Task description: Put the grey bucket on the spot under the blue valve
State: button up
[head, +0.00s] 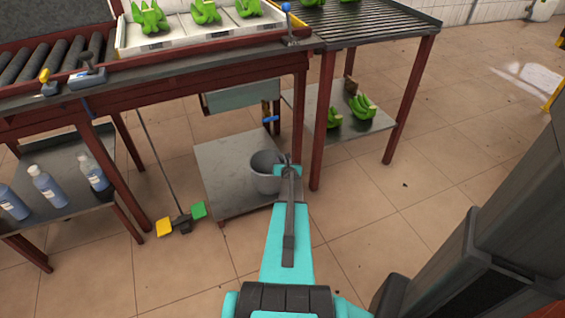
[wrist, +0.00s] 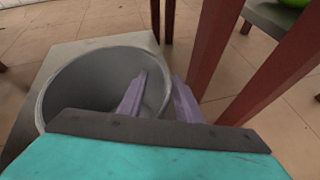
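The grey bucket (head: 264,180) stands upright on a low grey platform (head: 222,170) under the bench. A small blue valve handle (head: 270,119) shows above and behind it in the head view, beside a grey tank. My gripper (head: 288,160) is at the bucket's right rim. In the wrist view the bucket (wrist: 85,75) looks empty. There, my gripper's fingers (wrist: 160,76) are apart, one inside the bucket and one outside, with the rim between them. I see no firm contact on the wall. The exact spot below the valve cannot be made out.
Red bench legs (head: 300,115) stand close behind and right of the bucket. Bottles (head: 48,187) stand on a left shelf. Open tiled floor lies to the right.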

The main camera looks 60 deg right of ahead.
jog(key=v, duration=1.2)
dwell(0.3)
jog(key=shift+f, duration=0.1)
dwell(0.7)
jog(key=w+a+f+m+g+y, duration=0.2)
jog(key=a+f+m, duration=0.25)
jog(key=a, duration=0.65)
jog(key=w+a+f+m+g+y, duration=0.1)
jog(key=w+a+f+m+g, duration=0.25)
jog(key=a, duration=0.75)
jog(key=w+a+f+m+y, duration=0.2)
jog(key=a+f+m, duration=0.3)
jog(key=a, duration=0.6)
jog(key=s+a+m+g+y, duration=0.1)
jog(key=s+a, duration=0.4)
jog(key=a, duration=0.6)
jog(key=s+a+m+g+y, duration=0.2)
jog(key=s+a+m+g, duration=0.2)
jog(key=a, duration=0.7)
jog(key=s+a+m+g+y, duration=0.1)
jog(key=s+a+m+g, duration=0.1)
jog(key=s+a+m, duration=0.4)
jog(key=s+a, duration=0.2)
jog(key=a, duration=0.2)
jog(key=shift+s+a+y, duration=0.25)
jog(key=shift+a+y, duration=0.15)
